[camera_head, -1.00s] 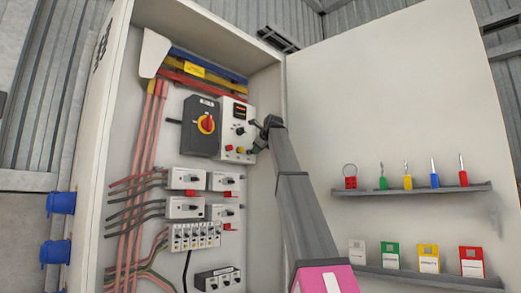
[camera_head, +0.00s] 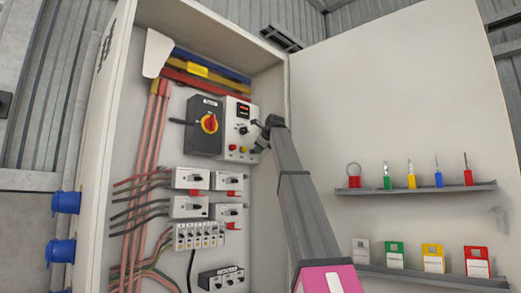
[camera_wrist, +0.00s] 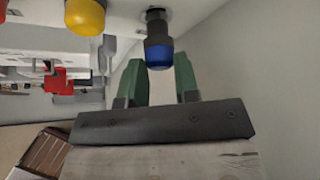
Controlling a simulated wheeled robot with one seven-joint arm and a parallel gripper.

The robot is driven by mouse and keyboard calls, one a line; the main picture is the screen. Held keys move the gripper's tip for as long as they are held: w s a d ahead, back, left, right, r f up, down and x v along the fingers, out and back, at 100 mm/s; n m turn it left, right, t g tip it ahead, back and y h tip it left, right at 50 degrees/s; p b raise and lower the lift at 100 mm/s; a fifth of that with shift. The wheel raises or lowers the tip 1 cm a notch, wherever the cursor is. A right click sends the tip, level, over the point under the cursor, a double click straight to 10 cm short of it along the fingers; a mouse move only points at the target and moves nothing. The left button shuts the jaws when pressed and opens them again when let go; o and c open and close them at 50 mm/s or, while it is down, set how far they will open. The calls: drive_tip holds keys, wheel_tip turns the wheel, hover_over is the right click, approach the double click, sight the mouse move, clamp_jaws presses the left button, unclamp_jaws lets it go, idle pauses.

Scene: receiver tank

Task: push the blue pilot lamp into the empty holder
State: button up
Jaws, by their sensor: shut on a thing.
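The blue pilot lamp (camera_wrist: 158,53) is in the wrist view, its blue cap towards me and its dark collar at a dark round opening in the white panel. How deep it sits I cannot tell. My gripper (camera_wrist: 159,65) has its two green fingers on either side of the cap, shut on the lamp. In the head view my gripper (camera_head: 265,134) is at the right edge of the white control panel (camera_head: 230,115); the lamp and holder are hidden there. A yellow lamp (camera_wrist: 86,16) is to the left in the wrist view.
The black switch box with a red and yellow knob (camera_head: 209,124) is left of the control panel. The cabinet's side wall (camera_wrist: 240,50) is close on the right. The open door carries a tool shelf (camera_head: 430,188) and a lower shelf with coloured tags (camera_head: 395,254).

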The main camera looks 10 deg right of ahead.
drive_tip(key=shift+w+a, duration=0.7)
drive_tip(key=shift+w, duration=0.35)
idle(0.5)
drive_tip(key=o, duration=1.1)
drive_tip(key=shift+c, duration=0.2)
drive_tip(key=shift+s+r, duration=0.1)
